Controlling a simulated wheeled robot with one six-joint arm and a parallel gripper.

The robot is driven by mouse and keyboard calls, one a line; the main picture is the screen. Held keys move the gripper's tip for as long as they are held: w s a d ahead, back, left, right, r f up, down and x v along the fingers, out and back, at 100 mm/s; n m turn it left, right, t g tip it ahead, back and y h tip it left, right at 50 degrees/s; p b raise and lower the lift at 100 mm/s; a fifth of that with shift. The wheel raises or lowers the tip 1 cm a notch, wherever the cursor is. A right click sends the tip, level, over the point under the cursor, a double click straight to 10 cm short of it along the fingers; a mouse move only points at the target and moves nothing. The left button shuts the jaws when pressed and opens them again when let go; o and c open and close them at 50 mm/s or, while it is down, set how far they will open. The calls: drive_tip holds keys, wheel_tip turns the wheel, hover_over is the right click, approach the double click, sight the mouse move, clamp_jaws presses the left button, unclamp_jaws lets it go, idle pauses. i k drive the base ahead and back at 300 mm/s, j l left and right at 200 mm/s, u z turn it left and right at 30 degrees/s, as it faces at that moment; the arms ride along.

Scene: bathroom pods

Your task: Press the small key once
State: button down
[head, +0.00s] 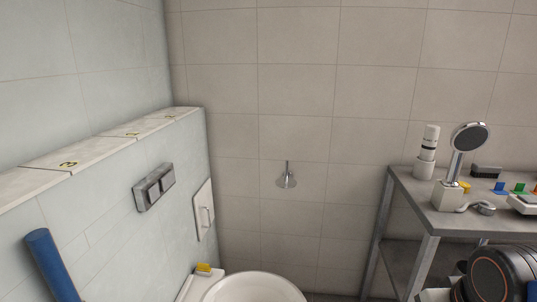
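A grey flush plate (142,197) is mounted on the pale left wall, below the ledge. It carries two dark keys side by side, a nearer one (153,190) and a farther one (167,182). The farther key looks narrower, but the plate is seen at a slant, so I cannot be sure which is the small key. Neither key's travel can be made out. My gripper is not in view; a dark round part with an orange ring at the bottom right looks like part of my arm, far from the plate.
A white toilet bowl (252,290) stands below the plate. A white panel with a handle (202,210) is on the left wall. A blue cylinder (48,262) rises at the lower left. A grey metal table (412,190) with a shower head (469,138) stands right.

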sight(153, 192)
drive_tip(key=u, duration=1.25)
